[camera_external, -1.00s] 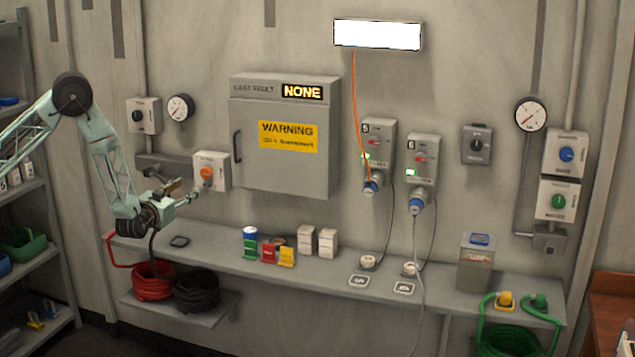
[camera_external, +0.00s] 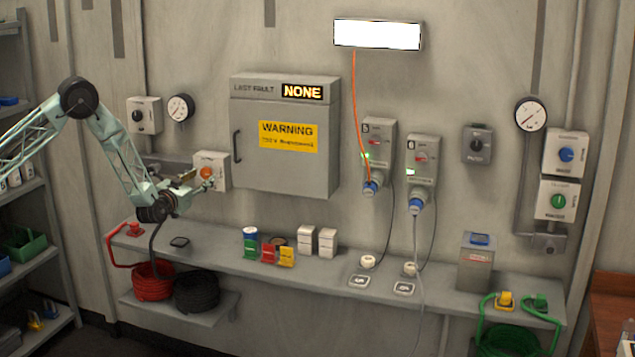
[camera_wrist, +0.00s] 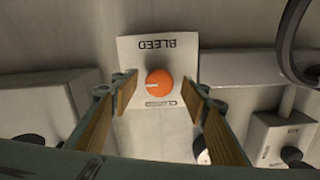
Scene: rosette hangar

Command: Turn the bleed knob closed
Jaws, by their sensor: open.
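The bleed knob (camera_wrist: 160,83) is a round orange dial with a pale pointer mark, on a light box (camera_wrist: 155,48) labelled BLEED, seen upside down in the wrist view. A smaller label, apparently CLOSED, sits beside the knob. In the external view the orange knob (camera_external: 207,173) is on the box left of the warning cabinet, partly covered by my gripper (camera_external: 203,180). In the wrist view my gripper (camera_wrist: 162,95) is open, its wooden-looking pads on either side of the knob. Contact with the knob cannot be told.
A grey warning cabinet (camera_external: 285,165) stands right of the bleed box. A black-knob box (camera_external: 143,115) and a gauge (camera_external: 180,107) are above left. A shelf (camera_external: 215,254) below holds small cans and boxes. The wall beside the bleed box carries grey conduit.

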